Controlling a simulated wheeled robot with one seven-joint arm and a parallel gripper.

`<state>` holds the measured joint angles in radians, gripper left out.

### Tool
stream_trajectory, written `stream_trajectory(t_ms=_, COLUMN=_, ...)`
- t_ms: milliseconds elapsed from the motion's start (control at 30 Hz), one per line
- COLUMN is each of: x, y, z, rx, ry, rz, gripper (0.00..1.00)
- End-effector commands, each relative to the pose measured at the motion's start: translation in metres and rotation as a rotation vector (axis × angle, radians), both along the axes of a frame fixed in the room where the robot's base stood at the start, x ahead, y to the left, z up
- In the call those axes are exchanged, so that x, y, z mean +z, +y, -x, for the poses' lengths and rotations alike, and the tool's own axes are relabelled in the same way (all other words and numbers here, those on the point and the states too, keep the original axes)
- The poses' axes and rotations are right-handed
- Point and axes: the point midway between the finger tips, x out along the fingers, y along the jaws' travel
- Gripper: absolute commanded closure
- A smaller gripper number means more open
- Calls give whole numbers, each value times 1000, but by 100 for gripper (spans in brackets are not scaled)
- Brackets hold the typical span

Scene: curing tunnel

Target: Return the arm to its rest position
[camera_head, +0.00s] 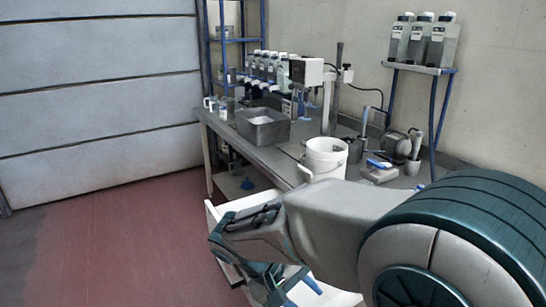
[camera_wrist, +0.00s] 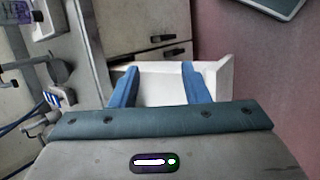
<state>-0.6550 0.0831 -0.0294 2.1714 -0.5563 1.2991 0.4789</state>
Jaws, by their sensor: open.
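My gripper (camera_wrist: 160,88) shows in the wrist view with its two blue fingers spread apart and nothing between them. Behind the fingers lies a white open drawer or bin (camera_wrist: 170,90). In the head view my arm reaches from the lower right toward the middle, with the gripper end (camera_head: 290,285) low in front of the workbench. There the gripper is partly hidden by my arm, and its fingertips lie near the white drawer or bin (camera_head: 215,212).
A grey workbench (camera_head: 290,158) holds a metal tray (camera_head: 263,127), a white bucket (camera_head: 325,158) and a row of bottles (camera_head: 262,68). A wall shelf (camera_head: 418,68) carries three bottles. The red floor (camera_head: 120,230) on the left is clear, up to a grey panelled door (camera_head: 95,80).

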Motion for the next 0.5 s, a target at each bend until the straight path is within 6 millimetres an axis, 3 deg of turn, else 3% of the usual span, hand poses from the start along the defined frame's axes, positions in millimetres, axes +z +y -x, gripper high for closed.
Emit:
stream_trajectory(t_ms=33, x=13, y=-17, z=7, rx=-48, ry=0, rz=-70, gripper=58)
stream_trajectory(t_ms=200, x=33, y=-52, z=32, rx=-165, ry=-30, rz=-308, gripper=58)
stream_trajectory(t_ms=500, x=66, y=-85, z=64, rx=-305, ry=-232, rz=-613, gripper=58)
